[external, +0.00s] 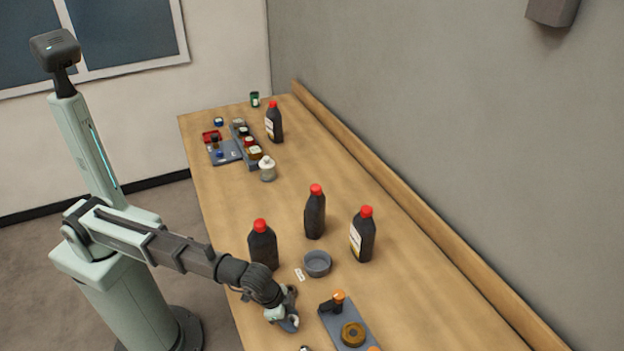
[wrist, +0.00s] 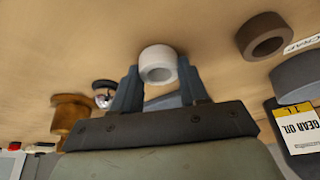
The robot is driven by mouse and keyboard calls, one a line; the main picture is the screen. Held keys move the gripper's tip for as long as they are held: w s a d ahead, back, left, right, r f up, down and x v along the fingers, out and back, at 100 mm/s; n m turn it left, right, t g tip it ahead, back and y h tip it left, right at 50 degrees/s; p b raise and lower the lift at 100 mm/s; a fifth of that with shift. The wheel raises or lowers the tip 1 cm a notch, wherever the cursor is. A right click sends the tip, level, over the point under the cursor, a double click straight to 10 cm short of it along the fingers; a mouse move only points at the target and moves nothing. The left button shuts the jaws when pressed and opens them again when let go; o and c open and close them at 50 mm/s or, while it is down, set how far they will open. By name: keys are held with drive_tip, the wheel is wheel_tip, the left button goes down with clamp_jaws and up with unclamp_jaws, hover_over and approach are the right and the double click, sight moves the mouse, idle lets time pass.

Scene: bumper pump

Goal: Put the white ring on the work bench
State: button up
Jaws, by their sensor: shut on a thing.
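In the external view my gripper (external: 287,315) is low at the near left edge of the wooden work bench (external: 410,305), and the ring cannot be made out there. Bench surface (wrist: 60,45) fills the background behind the ring in the wrist view. I cannot tell whether the ring touches it.
A grey bowl (external: 317,263) and a small label (external: 299,274) lie close to my gripper. Dark red-capped bottles (external: 262,245) stand behind. A grey plate with a bronze part (external: 353,334) is to the right. A brown ring (wrist: 265,36) shows in the wrist view.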

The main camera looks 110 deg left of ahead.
drive_tip(key=shift+f, duration=0.15)
drive_tip(key=o, duration=1)
drive_tip(key=v, duration=1.2)
